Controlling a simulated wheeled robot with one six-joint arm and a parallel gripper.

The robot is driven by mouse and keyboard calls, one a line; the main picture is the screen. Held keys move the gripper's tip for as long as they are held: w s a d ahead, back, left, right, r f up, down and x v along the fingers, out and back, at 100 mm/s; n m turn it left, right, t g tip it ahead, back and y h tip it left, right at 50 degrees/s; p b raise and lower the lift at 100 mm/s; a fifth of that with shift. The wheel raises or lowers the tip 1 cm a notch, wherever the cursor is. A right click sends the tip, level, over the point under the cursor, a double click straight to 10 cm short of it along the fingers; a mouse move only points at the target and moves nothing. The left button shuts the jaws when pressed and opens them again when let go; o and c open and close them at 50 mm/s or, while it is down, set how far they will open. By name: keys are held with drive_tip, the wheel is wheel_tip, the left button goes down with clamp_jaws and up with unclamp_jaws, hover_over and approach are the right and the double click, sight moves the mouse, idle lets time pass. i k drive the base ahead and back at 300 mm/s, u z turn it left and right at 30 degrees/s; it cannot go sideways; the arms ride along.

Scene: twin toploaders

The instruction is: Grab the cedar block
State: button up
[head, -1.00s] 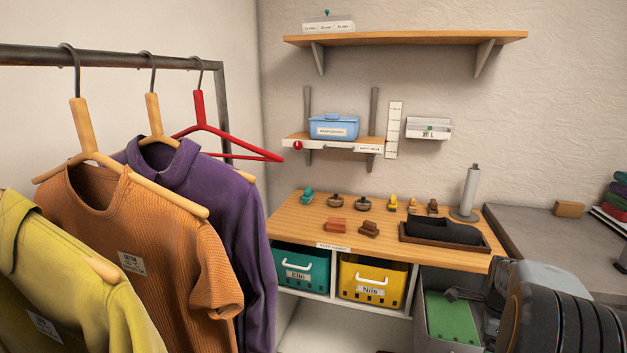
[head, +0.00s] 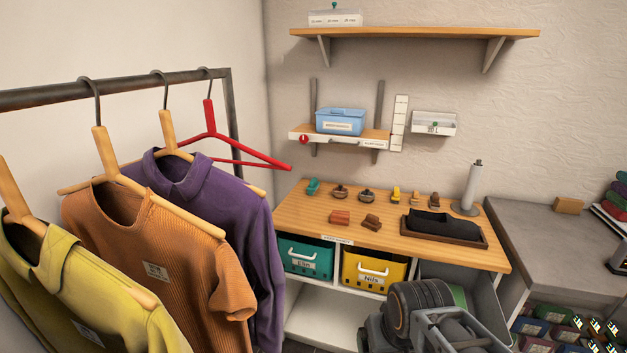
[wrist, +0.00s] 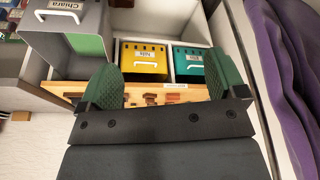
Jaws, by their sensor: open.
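No block is labelled cedar, so I cannot tell for certain which one it is. A plain tan wooden block (head: 568,205) lies on the grey counter at the right in the head view. A reddish-brown block (head: 340,217) and a darker brown stepped piece (head: 371,222) lie near the front of the wooden worktop (head: 300,208). My gripper (wrist: 160,84) is open, its two green pads wide apart with nothing between them. In the wrist view, the worktop edge and small brown blocks show between and beyond the pads.
Below the worktop are a teal bin (head: 305,259) and a yellow bin (head: 374,270). A dark tray (head: 485,238) and a grey roll stand (head: 471,188) occupy its right end. A clothes rack (head: 160,80) with shirts blocks the left. Shelves hang above.

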sight(338, 217)
drive_tip(key=z, duration=0.95)
drive_tip(key=i, duration=1)
drive_tip(key=u, duration=2.65)
